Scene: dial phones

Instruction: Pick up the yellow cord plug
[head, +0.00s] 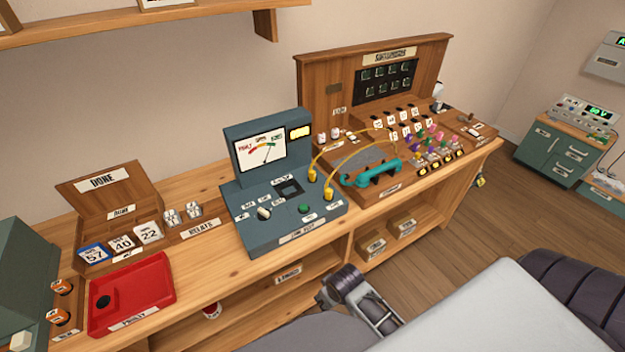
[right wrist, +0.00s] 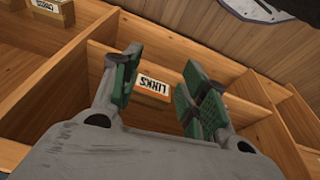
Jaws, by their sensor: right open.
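Two yellow cord plugs stand on the right side of the teal line-test box (head: 240,205) in the head view: a rear yellow plug (head: 312,174) and a front yellow plug (head: 329,194). Yellow cords (head: 352,150) arch from them toward the switchboard (head: 325,105). My right gripper (right wrist: 160,65) is open and empty in the right wrist view, its green-padded fingers facing the shelf below the counter. In the head view my right arm shows low, in front of the counter, well below the plugs; its fingertips are unclear there. My left gripper is not in view.
A teal handset (head: 372,173) lies right of the plugs, with several coloured plugs (head: 430,142) beyond it. A red tray (head: 133,293) and a DONE box (head: 105,183) stand left. A LINKS box (right wrist: 153,86) sits on the lower shelf.

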